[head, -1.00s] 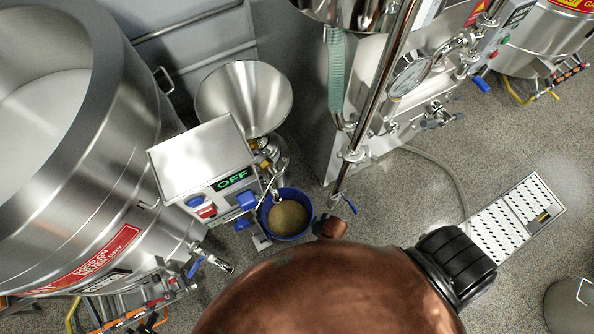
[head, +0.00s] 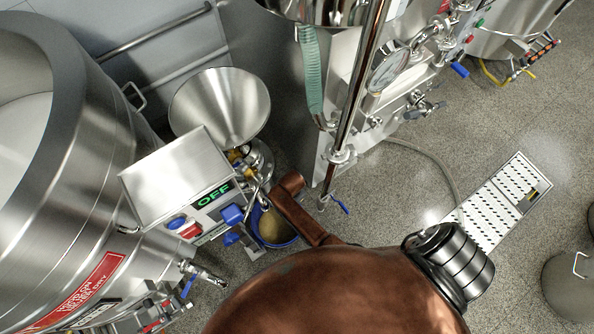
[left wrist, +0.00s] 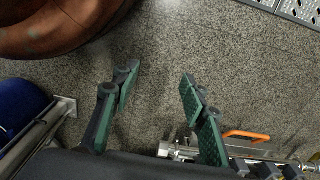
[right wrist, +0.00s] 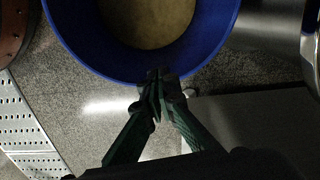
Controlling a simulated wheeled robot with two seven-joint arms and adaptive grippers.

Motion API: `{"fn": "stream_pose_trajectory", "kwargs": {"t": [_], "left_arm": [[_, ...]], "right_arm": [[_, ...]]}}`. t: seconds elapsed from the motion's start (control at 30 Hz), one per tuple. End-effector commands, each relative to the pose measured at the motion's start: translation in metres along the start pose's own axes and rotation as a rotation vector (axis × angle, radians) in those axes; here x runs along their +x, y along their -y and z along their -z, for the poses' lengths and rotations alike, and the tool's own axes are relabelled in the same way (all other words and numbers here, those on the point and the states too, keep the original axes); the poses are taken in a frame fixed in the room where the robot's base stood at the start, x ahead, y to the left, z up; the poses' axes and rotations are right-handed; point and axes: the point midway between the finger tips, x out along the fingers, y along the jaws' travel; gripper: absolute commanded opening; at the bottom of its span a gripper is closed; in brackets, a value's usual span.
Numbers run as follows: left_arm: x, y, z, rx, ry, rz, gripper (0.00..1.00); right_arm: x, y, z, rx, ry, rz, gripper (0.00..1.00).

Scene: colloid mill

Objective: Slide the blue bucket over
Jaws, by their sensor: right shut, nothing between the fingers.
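The blue bucket (head: 283,243) stands on the floor below the colloid mill's control box, with a tan content inside. In the head view the mill and a brown link of mine partly hide it. In the right wrist view the bucket (right wrist: 100,62) fills the top. My right gripper (right wrist: 158,78) is shut and empty, its tips at the near side of the bucket's wall; I cannot tell if they touch. My left gripper (left wrist: 157,76) is open and empty above bare floor. A blue rounded thing, probably the bucket, shows at the left wrist view's left edge (left wrist: 20,105).
The mill's box (head: 180,172) reads OFF, beside a steel funnel (head: 222,105). A large steel tank (head: 60,200) is at left, a pipe stand (head: 345,130) behind right. A floor drain (head: 490,225) and grey bin (head: 568,285) are at right. Speckled floor between is mostly clear.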

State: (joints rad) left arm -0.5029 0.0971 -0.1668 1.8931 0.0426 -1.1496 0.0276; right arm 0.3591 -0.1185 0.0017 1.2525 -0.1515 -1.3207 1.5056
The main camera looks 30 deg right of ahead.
Motion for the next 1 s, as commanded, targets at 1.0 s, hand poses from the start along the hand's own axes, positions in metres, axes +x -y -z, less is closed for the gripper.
{"fn": "stream_pose_trajectory", "kwargs": {"t": [1.0], "left_arm": [[-0.113,-0.047,0.013,0.043,-0.015,-0.069,0.4]], "right_arm": [[0.084,-0.006,-0.01,0.127,0.023,-0.04,0.0]]}}
